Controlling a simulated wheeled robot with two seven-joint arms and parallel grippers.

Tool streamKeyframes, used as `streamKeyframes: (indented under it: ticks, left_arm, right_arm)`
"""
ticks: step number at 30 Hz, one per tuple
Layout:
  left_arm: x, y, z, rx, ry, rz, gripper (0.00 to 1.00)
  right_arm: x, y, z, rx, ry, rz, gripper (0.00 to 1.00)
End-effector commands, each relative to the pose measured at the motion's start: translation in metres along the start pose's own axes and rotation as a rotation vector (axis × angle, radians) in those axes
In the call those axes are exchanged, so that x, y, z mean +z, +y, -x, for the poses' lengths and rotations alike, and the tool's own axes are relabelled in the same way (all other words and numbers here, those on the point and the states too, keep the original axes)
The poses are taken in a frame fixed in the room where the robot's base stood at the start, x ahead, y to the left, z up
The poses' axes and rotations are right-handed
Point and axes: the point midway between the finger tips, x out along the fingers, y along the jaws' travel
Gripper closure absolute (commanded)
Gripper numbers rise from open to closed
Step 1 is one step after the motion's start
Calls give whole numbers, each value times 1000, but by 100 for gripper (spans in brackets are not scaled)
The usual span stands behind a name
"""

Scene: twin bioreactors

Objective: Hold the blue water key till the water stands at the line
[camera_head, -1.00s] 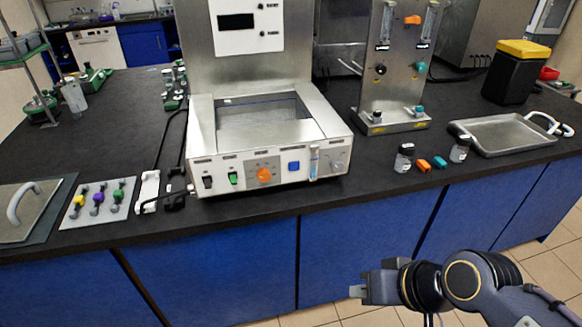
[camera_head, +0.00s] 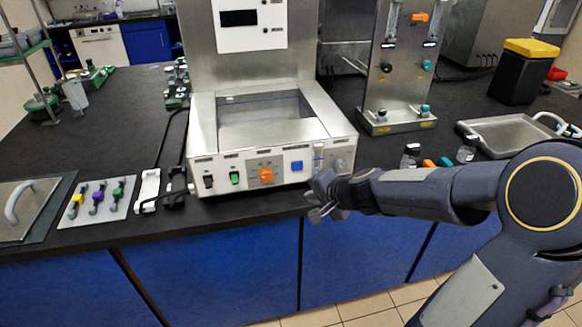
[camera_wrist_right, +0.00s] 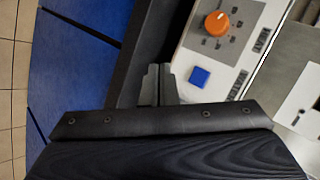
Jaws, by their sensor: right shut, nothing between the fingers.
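The blue water key (camera_head: 297,166) is a square button on the front panel of the steel bath unit (camera_head: 203,130), right of the orange knob (camera_head: 266,175). The key also shows in the right wrist view (camera_wrist_right: 200,76), close to my fingertips and apart from them. A narrow level gauge (camera_head: 318,158) stands just right of the key; I cannot read its water level or line. My right gripper (camera_head: 318,205) is shut and empty, below and slightly right of the key, in front of the panel. It also shows in the right wrist view (camera_wrist_right: 157,82). My left gripper is not in view.
A plate with coloured valves (camera_head: 98,200) and a lidded panel (camera_head: 25,212) lie at left. A column stand (camera_head: 395,122), small bottles (camera_head: 411,155) and a steel tray (camera_head: 505,133) are at right. The black bench edge runs just under the bath unit.

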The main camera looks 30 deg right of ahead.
Motion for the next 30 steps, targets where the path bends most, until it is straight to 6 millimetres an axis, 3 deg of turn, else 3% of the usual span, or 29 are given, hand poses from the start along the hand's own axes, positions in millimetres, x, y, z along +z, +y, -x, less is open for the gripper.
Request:
streamKeyframes:
  ticks: [11, 30]
  left_arm:
    - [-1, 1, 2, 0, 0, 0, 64]
    - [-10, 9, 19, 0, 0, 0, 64]
  right_arm:
    - [-3, -4, -4, 0, -3, 3, 100]
    - [-41, -43, -57, -1, -4, 3, 100]
